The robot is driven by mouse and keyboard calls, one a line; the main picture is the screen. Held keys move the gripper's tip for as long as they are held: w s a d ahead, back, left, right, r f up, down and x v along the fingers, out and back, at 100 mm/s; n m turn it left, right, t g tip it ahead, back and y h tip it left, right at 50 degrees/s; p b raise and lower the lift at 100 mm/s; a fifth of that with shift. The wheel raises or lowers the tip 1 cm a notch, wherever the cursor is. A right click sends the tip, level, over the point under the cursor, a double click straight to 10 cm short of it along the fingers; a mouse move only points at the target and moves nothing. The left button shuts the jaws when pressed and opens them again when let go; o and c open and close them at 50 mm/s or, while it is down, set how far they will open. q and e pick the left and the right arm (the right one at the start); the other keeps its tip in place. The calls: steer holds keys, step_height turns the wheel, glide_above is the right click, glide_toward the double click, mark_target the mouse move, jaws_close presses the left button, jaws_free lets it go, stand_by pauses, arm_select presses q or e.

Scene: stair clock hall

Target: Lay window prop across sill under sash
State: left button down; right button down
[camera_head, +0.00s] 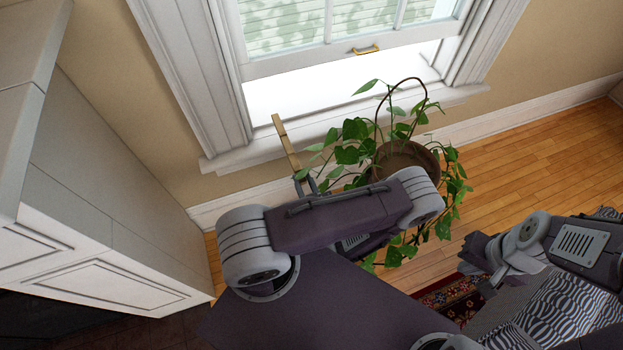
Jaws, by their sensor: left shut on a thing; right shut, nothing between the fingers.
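The window prop (285,140) is a light wooden stick. Its far end overlaps the front of the white sill (237,157) in the picture; I cannot tell whether it touches. My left gripper (302,177) is shut on the prop's near end, partly hidden behind my own arm. The sash (300,62) is raised, with a brass handle on its bottom rail and a bright open gap below it. My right gripper (487,287) is shut and empty at the lower right, well away from the window.
A leafy potted plant (408,155) with a tall arched handle stands right of the prop, in front of the sill. A white panelled cabinet (110,200) fills the left. The wooden floor (535,140) is open at the right, with a patterned red rug (450,298) below.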

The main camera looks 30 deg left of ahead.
arm_select(q)
steer(key=shift+p, duration=0.3)
steer(key=shift+a, duration=0.1)
glide_toward(288, 148)
steer(key=shift+f+x, duration=0.15)
steer(key=shift+x, duration=0.55)
steer(key=shift+f+x, duration=0.2)
steer(key=shift+x, duration=0.55)
steer(key=shift+b+x, duration=0.55)
steer(key=shift+x, duration=2.95)
steer(key=shift+f+b+x, duration=0.2)
steer(key=shift+b+x, duration=0.15)
steer(key=shift+x, duration=0.65)
steer(key=shift+f+b+x, duration=0.15)
steer(key=shift+b+x, duration=0.25)
steer(key=shift+x, duration=0.6)
steer(key=shift+f+b+x, duration=0.2)
steer(key=shift+b+x, duration=0.15)
steer(key=shift+x, duration=0.65)
